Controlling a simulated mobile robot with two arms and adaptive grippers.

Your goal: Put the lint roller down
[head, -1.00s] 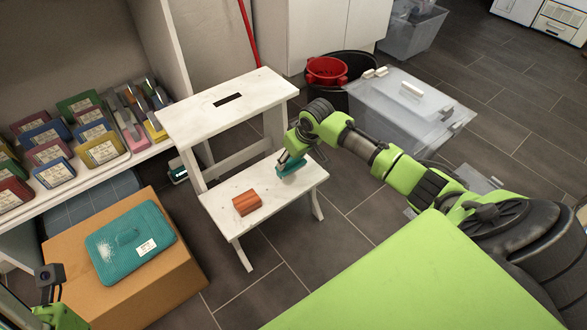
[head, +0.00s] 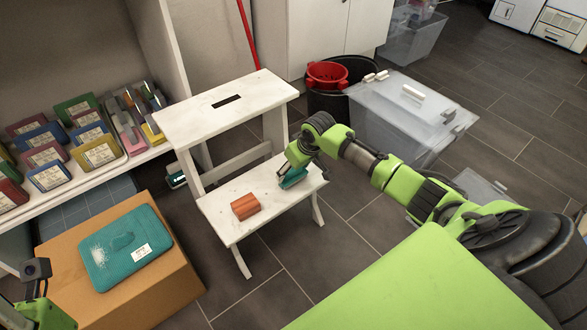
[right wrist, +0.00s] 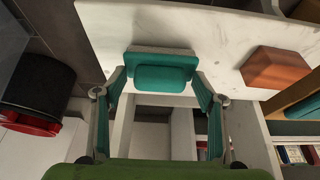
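The lint roller seems to be the teal, block-like thing (head: 295,178) at the right end of the white step stool's lower step (head: 275,205). In the right wrist view, the lint roller (right wrist: 160,76) lies across between the fingertips of my right gripper (right wrist: 160,84). The fingers reach its two ends and look closed on it. In the head view, my right gripper (head: 286,168) is low over the step. I cannot tell whether the lint roller fully rests on the step. My left gripper does not show; only part of my left arm is at the lower left.
An orange block (head: 245,206) sits left of the lint roller on the same step. The stool's top step (head: 225,105) is bare. A cardboard box (head: 150,285) bears a teal case (head: 125,248).

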